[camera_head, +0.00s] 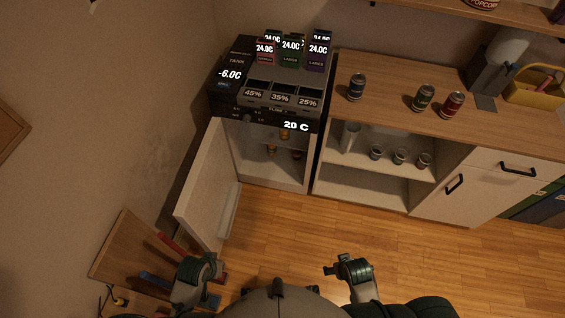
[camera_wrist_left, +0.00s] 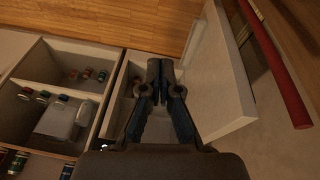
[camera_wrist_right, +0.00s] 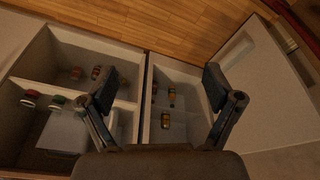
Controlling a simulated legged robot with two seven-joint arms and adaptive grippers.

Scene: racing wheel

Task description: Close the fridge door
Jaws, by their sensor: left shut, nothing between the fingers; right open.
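The small fridge (camera_head: 272,155) stands under a drinks machine against the back wall, with bottles on its shelves. Its white door (camera_head: 207,185) is hinged at the left side and stands wide open into the room. My left gripper (camera_head: 214,288) is low in the head view, near the door's free end and apart from it. In the left wrist view its fingers (camera_wrist_left: 159,82) are closed together and empty, with the door (camera_wrist_left: 222,75) to their right. My right gripper (camera_head: 332,270) is open and empty over the floor. The right wrist view shows the door (camera_wrist_right: 265,90) beyond its fingers (camera_wrist_right: 162,85).
A wooden counter (camera_head: 440,120) with cans and open shelves stands right of the fridge. A wooden board (camera_head: 125,245) with red and blue tools is at lower left, near my left arm. The wood floor (camera_head: 290,225) before the fridge is clear.

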